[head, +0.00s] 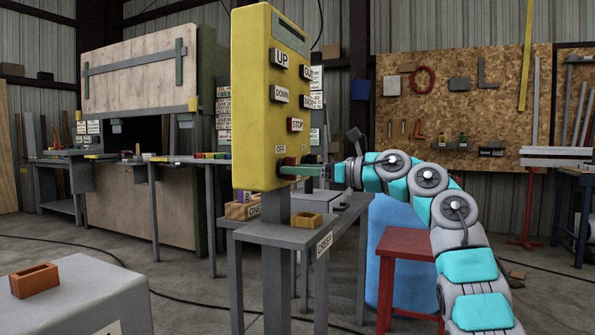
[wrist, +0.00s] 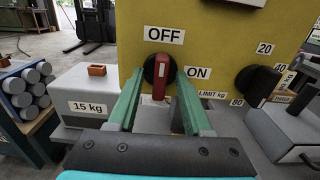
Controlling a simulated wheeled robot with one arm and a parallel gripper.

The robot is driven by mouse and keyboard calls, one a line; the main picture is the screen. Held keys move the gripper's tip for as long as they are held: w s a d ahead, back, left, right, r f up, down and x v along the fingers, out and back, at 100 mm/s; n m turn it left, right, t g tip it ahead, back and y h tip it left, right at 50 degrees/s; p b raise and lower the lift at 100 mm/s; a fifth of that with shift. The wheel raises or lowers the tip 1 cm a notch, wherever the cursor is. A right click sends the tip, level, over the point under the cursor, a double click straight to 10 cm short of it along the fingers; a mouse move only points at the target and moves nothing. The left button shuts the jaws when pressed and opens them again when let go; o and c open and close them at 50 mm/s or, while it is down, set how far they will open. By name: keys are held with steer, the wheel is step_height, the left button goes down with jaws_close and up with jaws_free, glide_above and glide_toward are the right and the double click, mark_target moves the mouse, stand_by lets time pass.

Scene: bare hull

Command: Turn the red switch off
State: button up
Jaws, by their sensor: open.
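The red switch (wrist: 160,78) is a red handle on a round black base on the yellow panel (wrist: 210,35). Its handle looks about upright in the wrist view, in line with the OFF label (wrist: 164,35) above it. The ON label (wrist: 198,72) is to its right. In the head view the red switch (head: 289,161) shows on the panel's lower part, partly hidden by my fingers. My gripper (wrist: 160,76) is open, with one green finger on each side of the handle. I cannot tell whether either finger touches it. The gripper also shows in the head view (head: 296,169).
A black dial (wrist: 257,86) marked LIMIT kg sits right of the switch. The STOP button (head: 295,125) and other buttons are above it. A grey table (head: 290,234) stands below the panel. A 15 kg block (wrist: 88,95) is at left.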

steer(key=shift+d, duration=0.15)
steer(key=b+v, duration=0.1)
steer(key=v, duration=0.6)
steer(key=shift+s+d, duration=0.15)
steer(key=shift+d, duration=0.1)
steer(key=shift+r, duration=0.15)
